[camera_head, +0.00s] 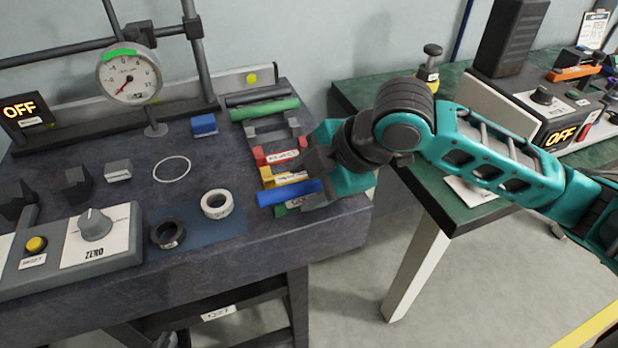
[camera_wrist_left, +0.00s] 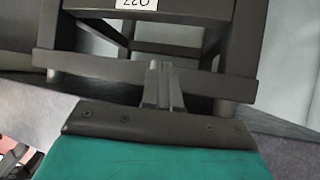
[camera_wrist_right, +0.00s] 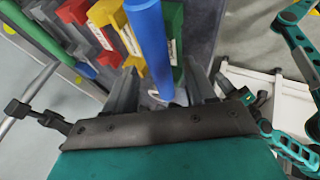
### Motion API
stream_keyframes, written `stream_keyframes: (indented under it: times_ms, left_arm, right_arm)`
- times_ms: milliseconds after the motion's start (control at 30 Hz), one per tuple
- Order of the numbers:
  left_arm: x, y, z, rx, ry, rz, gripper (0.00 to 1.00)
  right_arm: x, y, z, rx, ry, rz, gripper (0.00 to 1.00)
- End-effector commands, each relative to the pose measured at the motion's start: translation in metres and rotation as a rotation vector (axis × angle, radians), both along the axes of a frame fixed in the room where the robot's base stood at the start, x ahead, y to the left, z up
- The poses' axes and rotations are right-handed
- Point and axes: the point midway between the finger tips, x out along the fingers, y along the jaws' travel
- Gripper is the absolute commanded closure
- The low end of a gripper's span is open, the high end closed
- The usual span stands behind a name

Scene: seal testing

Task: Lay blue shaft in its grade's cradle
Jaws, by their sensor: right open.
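The blue shaft (camera_head: 288,193) lies lengthwise at the green cradle (camera_head: 281,211), at the front end of the cradle row. It hides part of that cradle, so I cannot tell if it is fully seated. The yellow cradle (camera_head: 268,175) and red cradle (camera_head: 262,155) are beside it. My right gripper (camera_wrist_right: 160,92) is open, its fingers on either side of the near end of the blue shaft (camera_wrist_right: 149,45). My left gripper (camera_wrist_left: 161,85) is empty, fingers together, facing the bench's underframe.
A green shaft (camera_head: 264,109) and a black shaft (camera_head: 262,96) lie behind the cradles. A dark ring (camera_head: 167,233) and a white ring (camera_head: 217,204) sit on a blue mat. A dial gauge (camera_head: 129,76) stands at the back left. A green-topped table (camera_head: 440,185) is at right.

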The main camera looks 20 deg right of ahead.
Motion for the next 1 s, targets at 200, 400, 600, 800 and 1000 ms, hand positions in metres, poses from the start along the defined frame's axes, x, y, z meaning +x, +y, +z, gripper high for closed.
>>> stream_keyframes:
  times_ms: [200,400,600,800,1000]
  left_arm:
    - [0.000,0.000,0.005,0.001,-0.002,0.000,1.00]
    - [0.001,0.004,0.015,0.009,-0.010,0.006,1.00]
    - [-0.002,0.009,0.014,0.019,-0.006,0.012,1.00]
    - [-0.005,0.011,0.015,0.020,-0.006,0.017,1.00]
    - [-0.007,0.013,0.011,0.023,0.003,0.021,1.00]
  right_arm:
    - [-0.005,-0.007,0.013,-0.001,-0.002,-0.002,0.45]
    - [-0.023,-0.023,0.049,-0.003,-0.006,-0.001,0.45]
    - [-0.041,-0.040,0.083,-0.002,-0.005,-0.003,0.45]
    - [-0.052,-0.049,0.102,0.001,-0.004,-0.001,0.45]
    - [-0.055,-0.051,0.106,0.001,-0.003,0.000,0.45]
